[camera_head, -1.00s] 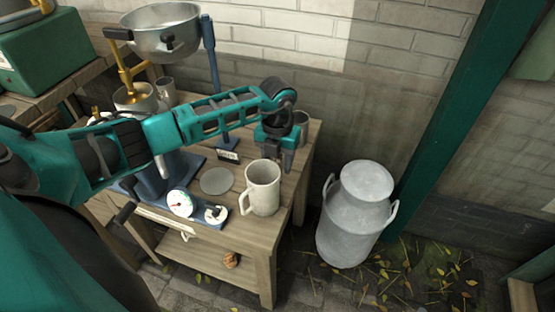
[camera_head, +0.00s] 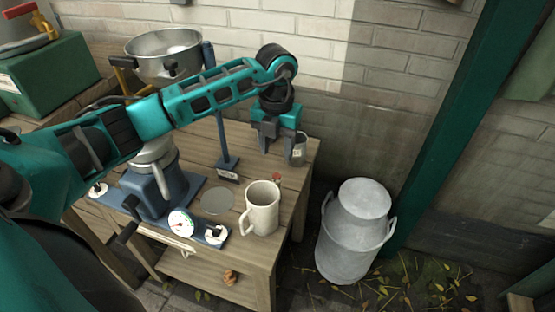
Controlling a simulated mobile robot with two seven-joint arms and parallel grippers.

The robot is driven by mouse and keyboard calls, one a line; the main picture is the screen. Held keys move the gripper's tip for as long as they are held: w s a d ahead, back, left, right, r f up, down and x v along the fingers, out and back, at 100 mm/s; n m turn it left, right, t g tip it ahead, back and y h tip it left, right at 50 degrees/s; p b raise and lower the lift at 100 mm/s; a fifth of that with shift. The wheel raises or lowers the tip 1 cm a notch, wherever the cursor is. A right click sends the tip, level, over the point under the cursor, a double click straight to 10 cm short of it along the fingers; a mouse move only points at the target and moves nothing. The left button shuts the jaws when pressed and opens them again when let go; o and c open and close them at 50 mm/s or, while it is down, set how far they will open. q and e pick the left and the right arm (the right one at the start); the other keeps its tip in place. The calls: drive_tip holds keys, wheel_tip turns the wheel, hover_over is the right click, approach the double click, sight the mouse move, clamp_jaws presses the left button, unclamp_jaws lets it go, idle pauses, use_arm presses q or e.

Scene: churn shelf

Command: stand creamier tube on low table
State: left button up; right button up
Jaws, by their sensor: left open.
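The wooden low table (camera_head: 254,252) stands in the middle of the head view. My left gripper (camera_head: 276,150) is over its back right part, pointing down, with its two fingers apart and nothing visible between them. A small grey cup-like vessel (camera_head: 300,151) stands just right of the fingers, partly hidden by them. A small red-topped thing (camera_head: 276,178) shows just behind the cream mug, mostly hidden by it. I cannot tell which of these, if any, is the creamier tube. My right gripper is not in view.
The cream mug (camera_head: 263,208) stands near the table's right front edge. A blue-based device with dials (camera_head: 181,223) and a blue post (camera_head: 222,140) stand left of it. A grey milk churn (camera_head: 354,232) stands on the ground to the right. A metal bowl (camera_head: 164,57) is at the back left.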

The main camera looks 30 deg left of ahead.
use_arm(q)
drive_tip(key=s+d+f+m+h, duration=0.25)
drive_tip(key=d+h, duration=0.35)
drive_tip(key=d, duration=0.6)
drive_tip(key=s+d+r+n+t+h, duration=0.2)
drive_tip(key=d+r+n+t+h, duration=0.15)
drive_tip(key=d+h, duration=0.3)
drive_tip(key=s+d+r+n+t+h, duration=0.2)
drive_tip(key=s+d+r+n+h, duration=0.15)
drive_tip(key=d+r+h, duration=0.35)
drive_tip(key=w+a+f+n+t+y, duration=0.1)
drive_tip(key=a+f+n+t+y, duration=0.2)
drive_tip(key=n+t+y, duration=0.45)
drive_tip(key=w+a+f+n+t+y, duration=0.2)
drive_tip(key=a+f+n+t+y, duration=0.15)
drive_tip(key=n, duration=0.65)
drive_tip(key=s+a+f+n+g+y, duration=0.2)
drive_tip(key=s+f+n, duration=0.2)
drive_tip(key=f, duration=0.3)
drive_tip(key=s+a+f+n+g+y, duration=0.3)
drive_tip(key=s+f+n, duration=0.1)
drive_tip(key=s+f, duration=0.2)
drive_tip(key=shift+s+f+n+g+y, duration=0.3)
drive_tip(key=shift+s+f+g+y, duration=0.05)
drive_tip(key=shift+f, duration=0.35)
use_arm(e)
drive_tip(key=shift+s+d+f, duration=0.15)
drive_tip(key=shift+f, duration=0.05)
